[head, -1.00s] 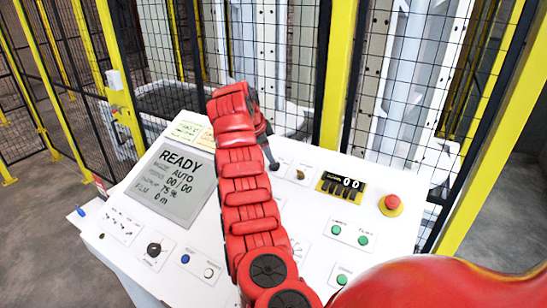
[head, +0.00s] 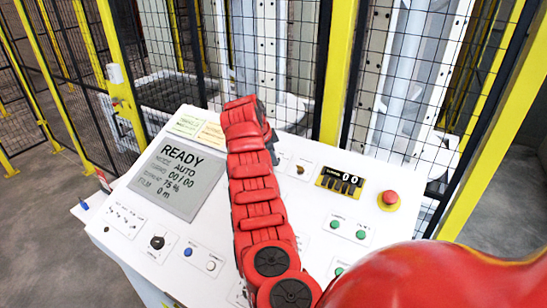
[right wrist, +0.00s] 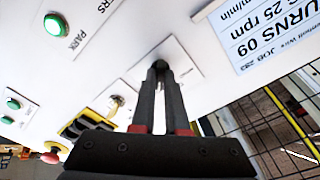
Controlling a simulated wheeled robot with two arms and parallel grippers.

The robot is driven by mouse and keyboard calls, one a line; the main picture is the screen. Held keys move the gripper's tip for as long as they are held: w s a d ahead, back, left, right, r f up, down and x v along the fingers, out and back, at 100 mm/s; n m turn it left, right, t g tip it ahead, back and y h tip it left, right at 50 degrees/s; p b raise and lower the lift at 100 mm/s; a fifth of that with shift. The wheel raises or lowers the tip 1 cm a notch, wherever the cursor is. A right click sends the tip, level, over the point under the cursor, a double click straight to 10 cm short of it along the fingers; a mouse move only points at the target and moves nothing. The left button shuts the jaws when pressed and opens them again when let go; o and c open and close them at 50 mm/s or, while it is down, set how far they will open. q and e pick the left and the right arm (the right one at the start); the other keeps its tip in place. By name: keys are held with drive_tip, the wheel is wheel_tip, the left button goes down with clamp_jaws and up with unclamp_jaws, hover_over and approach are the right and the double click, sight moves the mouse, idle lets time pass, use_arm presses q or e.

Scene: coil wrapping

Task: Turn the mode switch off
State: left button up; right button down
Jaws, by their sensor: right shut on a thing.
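The white control panel (head: 128,190) carries several switches, and its screen (head: 177,178) reads READY, with a line ending in AUTO. My right gripper (head: 275,157) reaches down to the panel's upper middle, mostly behind my red arm. In the right wrist view my right gripper (right wrist: 160,92) has its dark fingers close together, shut on a small dark knob (right wrist: 162,65) on a white plate. The knob's label is hidden or unreadable, so I cannot tell whether it is the mode switch, nor which way it is turned. My left gripper is not in view.
A black rotary knob (head: 157,242) is at the front left. Yellow posts (head: 338,75) and black mesh stand behind the panel.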

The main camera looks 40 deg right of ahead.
drive_tip(key=shift+f+n+b, duration=0.2)
drive_tip(key=shift+n+b, duration=0.2)
drive_tip(key=shift+b, duration=0.4)
drive_tip(key=n+b, duration=0.4)
drive_tip(key=b, duration=0.1)
drive_tip(key=shift+n+t+b, duration=0.3)
drive_tip(key=shift+r+n+b, duration=0.2)
drive_tip(key=shift+n+b, duration=1.2)
drive_tip(key=shift+n, duration=0.4)
drive_tip(key=c, duration=0.9)
unclamp_jaws()
